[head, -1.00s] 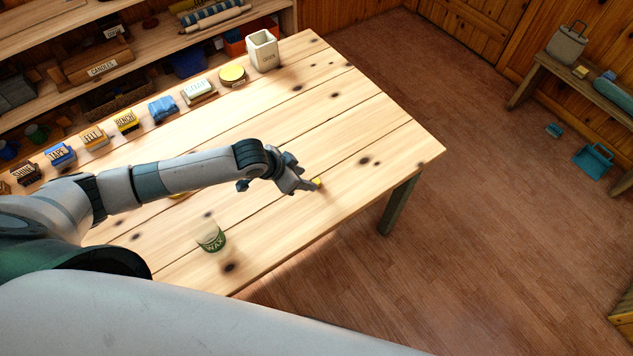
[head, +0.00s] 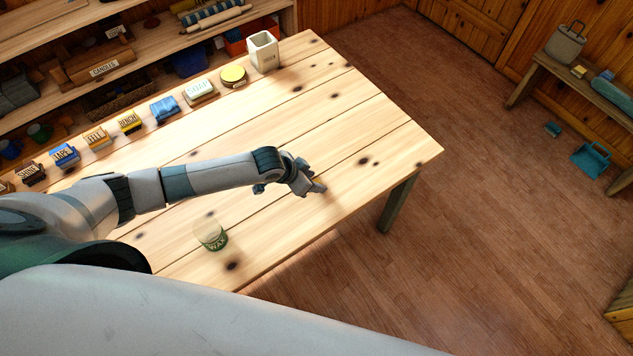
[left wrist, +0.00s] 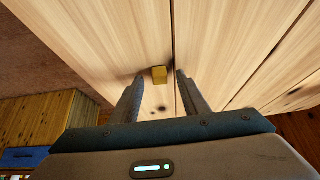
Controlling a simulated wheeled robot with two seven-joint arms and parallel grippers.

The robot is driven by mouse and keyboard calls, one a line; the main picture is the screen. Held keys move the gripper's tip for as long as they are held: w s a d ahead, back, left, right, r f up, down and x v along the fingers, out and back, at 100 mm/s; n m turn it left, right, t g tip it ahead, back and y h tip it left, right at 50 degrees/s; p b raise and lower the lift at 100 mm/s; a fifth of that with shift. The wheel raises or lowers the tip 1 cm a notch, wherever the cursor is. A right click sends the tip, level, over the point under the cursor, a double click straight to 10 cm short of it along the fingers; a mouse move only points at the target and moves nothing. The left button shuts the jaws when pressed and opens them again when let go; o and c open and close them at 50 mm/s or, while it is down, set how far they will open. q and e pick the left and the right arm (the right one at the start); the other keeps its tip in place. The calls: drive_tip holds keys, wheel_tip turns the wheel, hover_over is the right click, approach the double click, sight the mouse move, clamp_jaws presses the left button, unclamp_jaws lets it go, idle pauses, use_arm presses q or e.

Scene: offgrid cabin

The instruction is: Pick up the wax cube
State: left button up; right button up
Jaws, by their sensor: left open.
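The wax cube (left wrist: 159,75) is a small yellow block on the pale plank table (head: 370,130). In the left wrist view it lies between the two fingertips, with a gap on each side. My left gripper (head: 313,187) is open and low over the table, near its front right part; its fingers also show in the left wrist view (left wrist: 160,82). In the head view the cube is hidden by my left gripper. My right gripper is not in view.
A glass jar labelled WAX (head: 211,235) stands near the table's front edge. A row of labelled boxes, a soap block (head: 199,90), a yellow-topped tin (head: 233,76) and a white canister (head: 263,52) line the back edge. The table's right part is clear.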

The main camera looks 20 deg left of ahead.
use_arm(q)
clamp_jaws()
drive_tip(key=shift+r, duration=0.2)
idle(0.3)
drive_tip(key=shift+r+b, duration=0.35)
drive_tip(key=shift+r, duration=0.25)
wheel_tip(320, 180, up, 2)
drive_tip(key=shift+r+b, duration=0.15)
drive_tip(key=shift+b, duration=0.35)
drive_tip(key=s+d+r+b, duration=0.1)
drive_tip(key=d+r+b, duration=0.2)
drive_tip(key=d+r, duration=0.4)
drive_tip(key=d, duration=0.4)
drive_tip(key=shift+s+d, duration=0.3)
